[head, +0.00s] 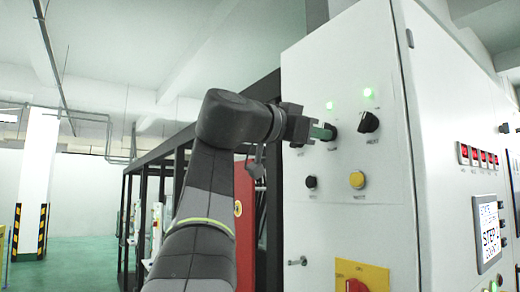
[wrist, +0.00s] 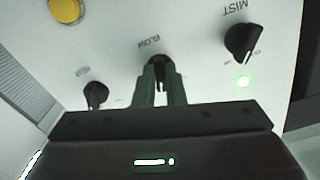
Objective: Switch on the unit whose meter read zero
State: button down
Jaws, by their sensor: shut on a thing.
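My gripper (head: 322,132) is at the front panel of a pale cabinet (head: 350,222). In the wrist view my gripper (wrist: 158,85) has its two green fingers on either side of a black rotary knob (wrist: 160,64), shut on it. The knob's label appears upside down and is hard to read. A second black knob (wrist: 243,42), marked MIST, stands to the right with a lit green lamp (wrist: 243,81) near it. A third black knob (wrist: 96,93) is to the left. Red digital meters (head: 478,156) sit on the cabinet's right side; their digits are too small to read.
In the head view, lit green lamps (head: 368,92) sit high on the panel. A yellow button (head: 357,180), a small black control (head: 311,182) and a red-and-yellow switch (head: 360,278) are below. A screen (head: 487,230) is on the right side.

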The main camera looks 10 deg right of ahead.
jog(key=shift+m+b, duration=0.65)
jog(key=shift+m, duration=0.55)
jog(key=c, duration=1.5)
grip_release()
jog(key=b+v, duration=0.1)
jog(key=v, duration=1.3)
jog(key=shift+b, duration=0.4)
jog(key=shift+d, duration=0.2)
jog(key=p+x, duration=0.1)
jog(key=x, duration=1.2)
jog(key=shift+p, duration=0.3)
